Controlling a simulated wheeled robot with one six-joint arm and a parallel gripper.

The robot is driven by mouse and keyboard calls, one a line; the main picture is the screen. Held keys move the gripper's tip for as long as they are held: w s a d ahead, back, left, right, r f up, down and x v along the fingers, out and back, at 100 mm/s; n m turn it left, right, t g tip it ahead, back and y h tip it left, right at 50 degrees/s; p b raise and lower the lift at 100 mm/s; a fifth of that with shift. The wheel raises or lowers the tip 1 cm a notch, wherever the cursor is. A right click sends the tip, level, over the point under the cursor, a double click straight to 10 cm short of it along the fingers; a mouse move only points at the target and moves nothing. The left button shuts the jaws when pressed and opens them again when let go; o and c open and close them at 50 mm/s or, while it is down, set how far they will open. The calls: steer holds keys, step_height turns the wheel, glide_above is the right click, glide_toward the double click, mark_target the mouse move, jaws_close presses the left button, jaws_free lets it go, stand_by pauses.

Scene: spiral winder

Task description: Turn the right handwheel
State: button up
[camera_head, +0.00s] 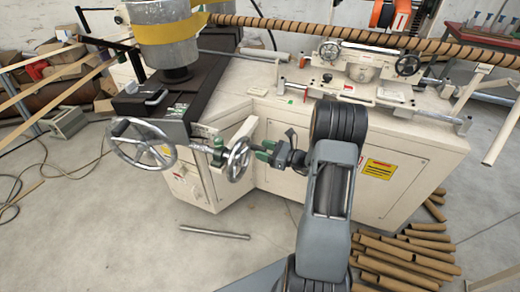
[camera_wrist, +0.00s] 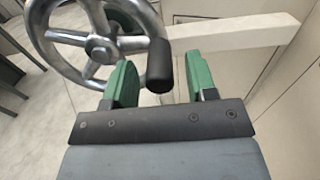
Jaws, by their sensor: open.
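The right handwheel (camera_head: 237,160) is a chromed, spoked wheel on the front of the winding machine, facing left of my arm. My gripper (camera_head: 264,151) is just right of it. In the wrist view, the wheel (camera_wrist: 101,47) fills the upper left, with its black handle (camera_wrist: 160,66) pointing toward me. My gripper (camera_wrist: 161,82) is open, and its two green fingers are on either side of the handle, with visible gaps. The handle's depth between the fingers is hard to tell.
A larger left handwheel (camera_head: 143,145) stands beside it. The cream machine body (camera_head: 395,175) is behind my arm. A metal bar (camera_head: 214,232) lies on the floor, and cardboard tubes (camera_head: 410,258) are piled at lower right. Floor at lower left is mostly clear.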

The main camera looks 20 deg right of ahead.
steer(key=shift+x, duration=0.95)
jaws_close()
